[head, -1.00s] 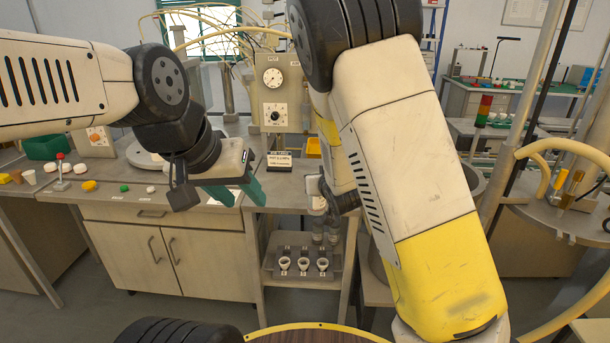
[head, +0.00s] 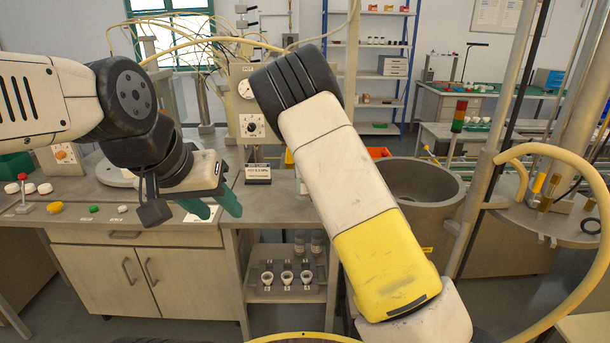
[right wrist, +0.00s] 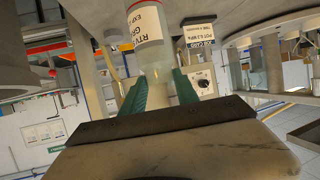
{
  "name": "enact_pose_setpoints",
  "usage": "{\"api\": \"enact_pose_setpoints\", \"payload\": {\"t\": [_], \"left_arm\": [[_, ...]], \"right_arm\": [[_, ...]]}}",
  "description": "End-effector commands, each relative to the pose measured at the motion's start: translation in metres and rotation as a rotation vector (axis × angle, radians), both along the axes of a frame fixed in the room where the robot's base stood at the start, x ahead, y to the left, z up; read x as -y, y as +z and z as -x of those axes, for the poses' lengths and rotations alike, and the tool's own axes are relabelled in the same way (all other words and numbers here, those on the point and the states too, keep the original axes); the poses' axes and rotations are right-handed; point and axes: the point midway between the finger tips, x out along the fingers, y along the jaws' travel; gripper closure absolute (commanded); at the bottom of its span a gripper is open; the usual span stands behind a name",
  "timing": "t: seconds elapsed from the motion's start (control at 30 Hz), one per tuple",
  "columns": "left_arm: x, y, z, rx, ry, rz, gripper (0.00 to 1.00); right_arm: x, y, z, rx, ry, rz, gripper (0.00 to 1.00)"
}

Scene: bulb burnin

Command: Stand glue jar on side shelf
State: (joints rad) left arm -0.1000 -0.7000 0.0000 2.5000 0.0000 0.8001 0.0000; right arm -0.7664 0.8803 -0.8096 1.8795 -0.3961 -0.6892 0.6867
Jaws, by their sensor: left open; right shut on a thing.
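The glue jar (right wrist: 146,22), pale with a white and red label reading "RTV", shows at the top of the right wrist view. My right gripper (right wrist: 158,88) is shut on its pale, translucent lower part between green fingers. In the head view that gripper and the jar are hidden behind my right arm. My left gripper (head: 213,205) is open and empty in front of the bench's edge. A low shelf (head: 262,294) under the bench, possibly the side shelf, carries several white cups and clear jars.
The bench (head: 150,226) holds coloured caps at left and a small sign (head: 258,174). A grey round vessel (head: 425,180) stands right of it, behind my right arm. A yellow hose (head: 590,200) and upright poles crowd the right side.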

Motion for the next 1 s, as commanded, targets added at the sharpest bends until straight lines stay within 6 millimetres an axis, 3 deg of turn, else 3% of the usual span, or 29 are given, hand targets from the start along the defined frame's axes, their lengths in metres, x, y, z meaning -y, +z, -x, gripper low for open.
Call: {"api": "enact_pose_setpoints", "payload": {"t": [0.07,0.3,0.7,0.73,0.8,1.0], "left_arm": [[0.000,0.000,0.000,0.000,0.000,0.000,0.57],[0.000,0.000,0.000,0.000,0.000,0.000,0.57],[0.000,0.000,0.000,0.000,0.000,0.000,0.57],[0.000,0.000,0.000,0.000,0.000,0.000,0.57],[0.000,0.000,0.000,0.000,0.000,0.000,0.57],[0.000,0.000,0.000,0.000,0.000,0.000,0.57]], "right_arm": [[0.002,-0.001,-0.010,0.002,0.000,0.002,1.00],[0.001,-0.033,-0.007,0.000,0.001,0.002,1.00],[0.002,-0.037,-0.007,0.002,0.000,-0.001,1.00],[0.002,-0.038,-0.007,0.000,-0.001,-0.001,0.58],[0.002,-0.037,-0.007,0.000,0.000,-0.001,0.44],[0.001,-0.037,-0.007,0.000,0.000,0.000,0.42]]}}
